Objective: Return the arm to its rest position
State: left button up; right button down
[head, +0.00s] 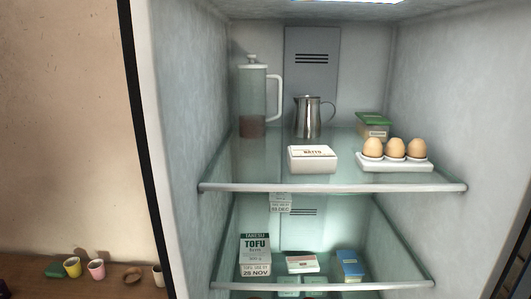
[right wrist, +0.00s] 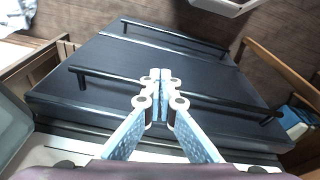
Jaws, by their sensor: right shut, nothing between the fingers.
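My right gripper (right wrist: 160,82) shows in the right wrist view. Its two fingers are shut against each other with nothing between them. Behind the fingertips in that view lies a dark panelled front with two long bar handles (right wrist: 175,35). The fingertips overlap the nearer bar in the picture; I cannot tell whether they touch it. Neither gripper shows in the head view, and my left gripper is in no view.
An open fridge fills the head view. Its upper glass shelf (head: 330,187) holds a pitcher (head: 252,97), a steel jug (head: 307,116), a white box (head: 312,160) and an egg tray (head: 394,162). Tofu (head: 255,256) stands below. Cups (head: 96,269) stand on a wooden surface at left.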

jog(key=s+d+f+b, duration=0.1)
jog(key=s+f+b, duration=0.1)
jog(key=s+f, duration=0.4)
jog(key=s+d+f+g+b, duration=0.1)
jog(key=s+f+b, duration=0.1)
jog(key=s+f, duration=0.5)
jog(key=s+d+f+b, duration=0.1)
jog(key=s+f, duration=0.5)
jog(key=f, duration=1)
jog(key=shift+s+d+f+g+b, duration=0.2)
jog(key=shift+s+g+b, duration=0.1)
jog(key=shift+b, duration=0.3)
